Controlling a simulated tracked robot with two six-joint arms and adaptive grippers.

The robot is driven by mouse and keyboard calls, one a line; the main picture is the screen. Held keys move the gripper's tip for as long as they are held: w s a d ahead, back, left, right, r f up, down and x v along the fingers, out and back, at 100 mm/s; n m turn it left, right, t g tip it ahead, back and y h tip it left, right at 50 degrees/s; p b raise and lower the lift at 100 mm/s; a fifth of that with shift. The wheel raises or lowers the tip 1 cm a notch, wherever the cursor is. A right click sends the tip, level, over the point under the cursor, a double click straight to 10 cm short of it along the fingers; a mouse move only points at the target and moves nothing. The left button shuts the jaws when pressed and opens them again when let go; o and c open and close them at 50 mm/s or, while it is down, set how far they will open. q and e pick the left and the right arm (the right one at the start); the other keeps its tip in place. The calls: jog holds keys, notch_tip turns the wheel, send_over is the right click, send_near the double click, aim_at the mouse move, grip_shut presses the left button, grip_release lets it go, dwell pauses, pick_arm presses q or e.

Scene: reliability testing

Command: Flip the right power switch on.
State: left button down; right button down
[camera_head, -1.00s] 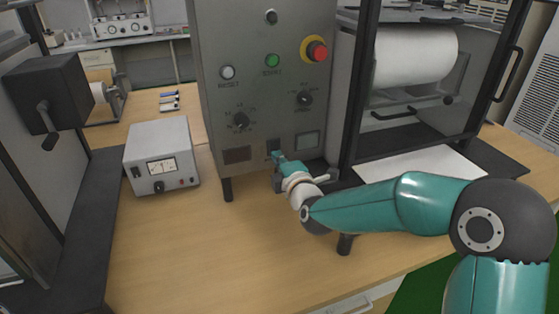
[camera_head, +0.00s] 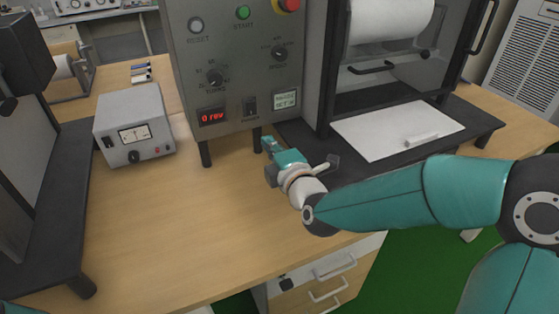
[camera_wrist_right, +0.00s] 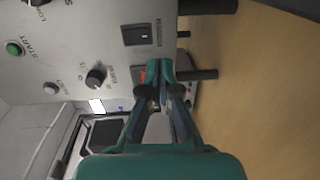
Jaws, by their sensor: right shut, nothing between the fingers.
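The power switch (camera_head: 250,106) is a small dark rocker low on the grey control panel (camera_head: 232,62), between a lit red display (camera_head: 212,117) and a lit pale-green screen (camera_head: 286,99). In the right wrist view, the switch (camera_wrist_right: 142,34) sits in a dark frame above the fingertips. My right gripper (camera_head: 267,144) is shut and empty, just below and in front of the panel, apart from the switch. Its closed fingers also show in the right wrist view (camera_wrist_right: 160,72). My left gripper is out of view.
Knobs, a green start button (camera_head: 243,12) and a red stop button (camera_head: 287,4) are higher on the panel. A white meter box (camera_head: 133,125) stands left. A black-framed machine with a white roll (camera_head: 390,18) stands right. The wooden tabletop (camera_head: 190,225) in front is clear.

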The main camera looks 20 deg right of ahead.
jog(key=shift+s+d+f, duration=0.1)
jog(key=shift+s, duration=1)
jog(key=shift+s+f, duration=0.1)
jog(key=shift+s, duration=1)
